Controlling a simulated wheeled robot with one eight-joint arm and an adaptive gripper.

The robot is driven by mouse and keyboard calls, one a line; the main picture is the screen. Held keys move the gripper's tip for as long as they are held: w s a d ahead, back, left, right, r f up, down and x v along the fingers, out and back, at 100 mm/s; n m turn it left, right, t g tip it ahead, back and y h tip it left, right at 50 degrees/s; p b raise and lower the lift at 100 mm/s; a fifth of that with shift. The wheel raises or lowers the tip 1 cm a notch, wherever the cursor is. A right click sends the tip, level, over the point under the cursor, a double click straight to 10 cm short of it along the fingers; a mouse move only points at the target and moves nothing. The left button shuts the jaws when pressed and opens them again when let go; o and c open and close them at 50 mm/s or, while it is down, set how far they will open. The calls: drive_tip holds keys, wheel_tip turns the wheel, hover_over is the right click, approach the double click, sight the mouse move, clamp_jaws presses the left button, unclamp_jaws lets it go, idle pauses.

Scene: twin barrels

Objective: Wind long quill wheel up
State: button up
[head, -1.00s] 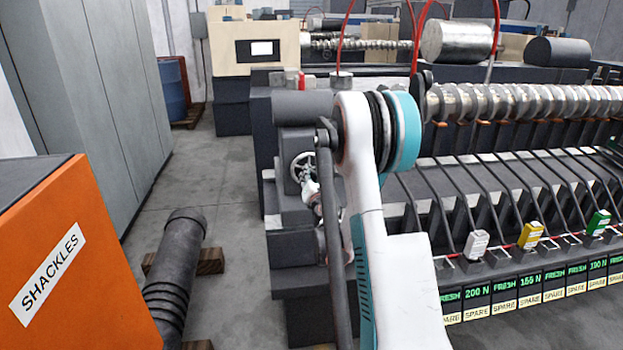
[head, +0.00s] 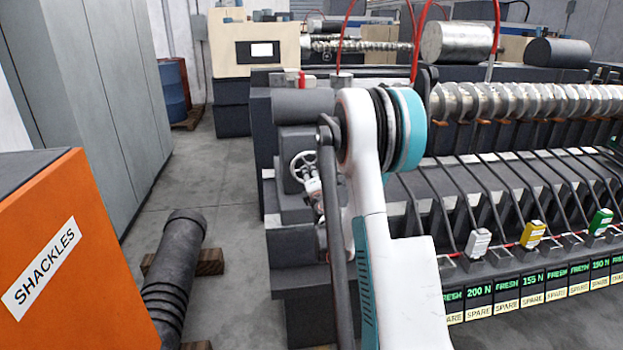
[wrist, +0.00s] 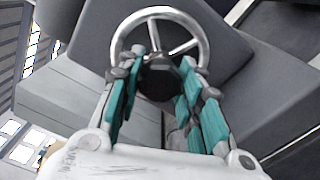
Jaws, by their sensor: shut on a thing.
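The wheel (head: 297,172) is a small silver spoked handwheel on the dark end housing of the machine, left of my arm in the head view. In the wrist view the wheel (wrist: 190,18) fills the top middle, with its dark hub (wrist: 160,78) below the rim. My gripper (wrist: 160,62) reaches to the wheel, one teal-padded finger on each side of the hub, and is shut on the wheel. In the head view my gripper is small and partly hidden behind my arm. The exact contact between the fingertips and the rim or spokes is hard to make out.
An orange box labelled SHACKLES (head: 75,265) stands at the left front. A dark ribbed cylinder (head: 177,262) lies on wooden blocks beside it. The machine's row of levers and labelled displays (head: 540,285) runs to the right. Grey floor (head: 235,200) is clear left of the machine.

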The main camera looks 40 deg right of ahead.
drive_tip(key=m, duration=0.6)
drive_tip(key=shift+m+b, duration=0.3)
drive_tip(key=shift+b, duration=0.1)
drive_tip(key=m, duration=0.6)
drive_tip(key=shift+b, duration=0.3)
drive_tip(key=o, duration=1.1)
drive_tip(key=v, duration=1.2)
drive_tip(key=shift+s+d, duration=0.1)
